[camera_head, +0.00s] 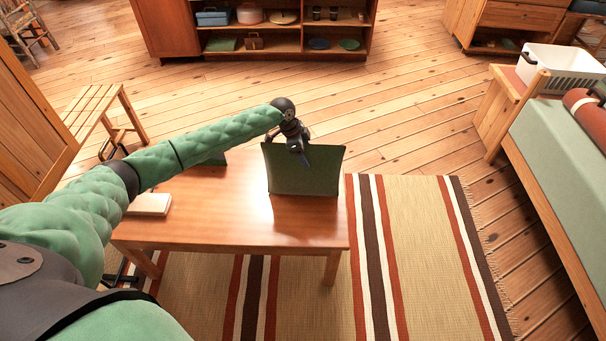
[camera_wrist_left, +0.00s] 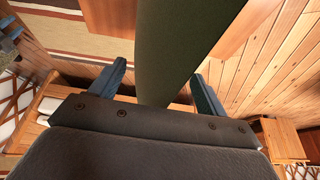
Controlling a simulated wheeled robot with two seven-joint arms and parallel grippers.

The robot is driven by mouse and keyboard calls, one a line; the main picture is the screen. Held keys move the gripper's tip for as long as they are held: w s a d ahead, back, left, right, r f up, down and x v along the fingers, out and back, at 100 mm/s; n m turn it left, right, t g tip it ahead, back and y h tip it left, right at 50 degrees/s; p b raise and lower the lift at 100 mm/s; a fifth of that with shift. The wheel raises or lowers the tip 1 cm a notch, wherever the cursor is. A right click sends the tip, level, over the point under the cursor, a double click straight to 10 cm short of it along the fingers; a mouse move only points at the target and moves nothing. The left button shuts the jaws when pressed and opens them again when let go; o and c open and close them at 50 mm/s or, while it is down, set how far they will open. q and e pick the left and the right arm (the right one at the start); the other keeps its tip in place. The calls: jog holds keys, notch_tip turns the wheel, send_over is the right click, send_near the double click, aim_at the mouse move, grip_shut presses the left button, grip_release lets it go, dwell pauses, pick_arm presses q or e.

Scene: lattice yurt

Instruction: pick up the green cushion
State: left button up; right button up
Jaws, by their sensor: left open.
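The green cushion (camera_head: 305,175) is dark green and roughly square. It appears to stand on edge at the right end of the wooden table (camera_head: 220,225). My left gripper (camera_head: 300,150) is at its top edge, reaching in from the left. In the left wrist view the cushion (camera_wrist_left: 165,45) runs between the two spread fingers of my left gripper (camera_wrist_left: 160,88), with a gap visible to the left finger. The fingers are open and not closed on it. My right gripper is not in view.
A pale block (camera_head: 150,204) and a small green object (camera_head: 214,160) are on the table's left part. A slatted bench (camera_head: 92,108) stands left. A shelf unit (camera_head: 275,40) stands at the back. A bed (camera_head: 560,150) with a white basket (camera_head: 560,68) is right. A striped rug (camera_head: 425,250) lies clear.

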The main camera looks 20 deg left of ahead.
pick_arm(q)
jog(key=c, duration=1.6)
